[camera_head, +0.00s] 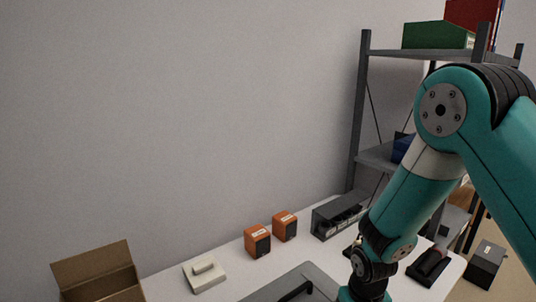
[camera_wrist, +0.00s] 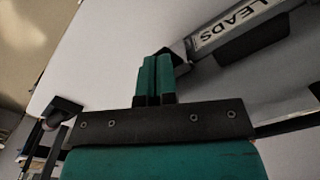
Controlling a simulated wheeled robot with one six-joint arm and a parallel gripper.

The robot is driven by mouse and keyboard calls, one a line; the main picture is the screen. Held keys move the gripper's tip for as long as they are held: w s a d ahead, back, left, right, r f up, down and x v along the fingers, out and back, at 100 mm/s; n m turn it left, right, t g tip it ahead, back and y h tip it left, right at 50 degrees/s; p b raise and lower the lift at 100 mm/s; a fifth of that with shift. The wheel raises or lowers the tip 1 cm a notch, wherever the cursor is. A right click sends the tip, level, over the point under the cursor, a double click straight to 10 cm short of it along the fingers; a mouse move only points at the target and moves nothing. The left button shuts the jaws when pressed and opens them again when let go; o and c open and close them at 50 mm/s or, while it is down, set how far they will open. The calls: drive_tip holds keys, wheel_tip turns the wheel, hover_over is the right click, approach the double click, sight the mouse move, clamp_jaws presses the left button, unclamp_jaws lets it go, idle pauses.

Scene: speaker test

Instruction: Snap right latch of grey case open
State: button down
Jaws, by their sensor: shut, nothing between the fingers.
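The grey case (camera_head: 312,273) lies on the white table at the bottom edge of the head view, cut off by the frame. A black handle (camera_head: 297,290) shows on it. Its right latch cannot be made out in either view. My gripper (camera_wrist: 153,62) shows in the wrist view with its two teal fingers together and nothing between them. In the head view my arm comes down just right of the case, and the fingertips are out of sight. I cannot tell how far the fingers are from the latch.
Two orange speakers (camera_head: 257,241) (camera_head: 284,226), a pale device (camera_head: 204,274) and a cardboard box (camera_head: 98,270) stand leftward. A shelf (camera_head: 359,110) rises behind.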

wheel_tip(320, 180, up, 7)
drive_tip(key=s+d+p, duration=0.1)
drive_tip(key=p, duration=0.5)
drive_tip(key=shift+s, duration=0.3)
drive_tip(key=shift+d, duration=0.1)
drive_tip(key=s+a+r+n+y, duration=0.1)
drive_tip(key=s+a+r, duration=0.1)
drive_tip(key=r, duration=0.5)
drive_tip(key=s+a+r+n+y, duration=0.1)
drive_tip(key=s+a+r, duration=0.15)
drive_tip(key=r, duration=0.45)
drive_tip(key=s+a+r+n+y, duration=0.1)
drive_tip(key=s+r+n+y, duration=0.1)
drive_tip(key=s+r, duration=1)
drive_tip(key=shift+s+a+n, duration=0.15)
drive_tip(key=shift+s+n, duration=0.1)
drive_tip(key=shift+n, duration=0.65)
drive_tip(key=shift+w+f, duration=0.1)
drive_tip(key=shift+w, duration=0.05)
